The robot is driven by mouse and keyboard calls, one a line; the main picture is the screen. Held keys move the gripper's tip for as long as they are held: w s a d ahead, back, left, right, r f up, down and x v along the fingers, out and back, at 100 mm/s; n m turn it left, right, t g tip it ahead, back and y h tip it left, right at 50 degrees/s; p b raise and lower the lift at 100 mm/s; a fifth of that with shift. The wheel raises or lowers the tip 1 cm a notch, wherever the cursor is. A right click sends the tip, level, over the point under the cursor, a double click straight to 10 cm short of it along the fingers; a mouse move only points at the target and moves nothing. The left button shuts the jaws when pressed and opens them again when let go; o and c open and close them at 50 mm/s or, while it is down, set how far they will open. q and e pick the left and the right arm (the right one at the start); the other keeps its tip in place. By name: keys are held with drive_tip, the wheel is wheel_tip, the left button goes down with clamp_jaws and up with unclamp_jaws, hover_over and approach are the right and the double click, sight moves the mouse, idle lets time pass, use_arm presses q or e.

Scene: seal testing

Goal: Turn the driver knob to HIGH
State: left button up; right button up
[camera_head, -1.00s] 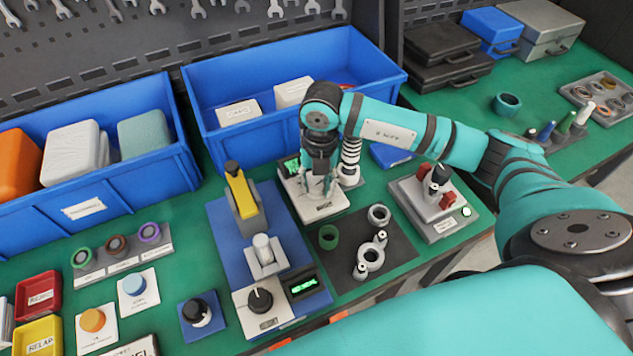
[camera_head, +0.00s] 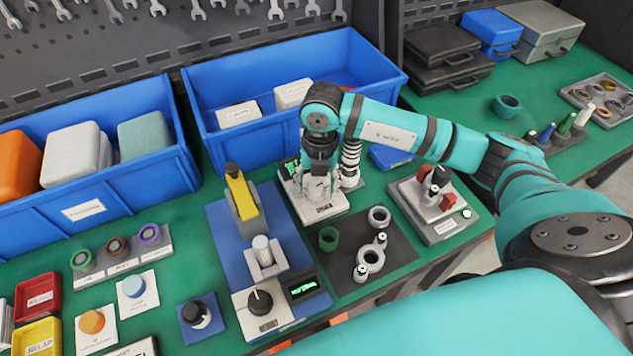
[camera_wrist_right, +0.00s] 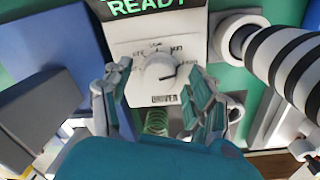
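The driver unit is a white box (camera_wrist_right: 130,40) with a green READY display at its top, best seen in the right wrist view. Its face carries a pale round knob (camera_wrist_right: 159,70) with a dark pointer mark toward the lower right, among small printed labels I cannot read fully. A label under the knob is blurred. My right gripper (camera_wrist_right: 158,92) is open, with one finger to each side of the knob's lower area, apart from it. In the head view my right gripper (camera_head: 318,188) points down over the white box (camera_head: 325,210) and hides the knob. My left gripper is not in view.
A coiled black-and-white post (camera_head: 350,158) stands close right of the box. A blue fixture with a yellow lever (camera_head: 241,195) is to the left. Blue bins (camera_head: 225,146) stand behind. A red-clamped device (camera_head: 432,205) is to the right.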

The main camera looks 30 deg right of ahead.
sight(319, 187)
wheel_tip(319, 187, up, 12)
drive_tip(key=shift+s+d, duration=0.15)
drive_tip(key=shift+d, duration=0.05)
idle(0.4)
idle(0.4)
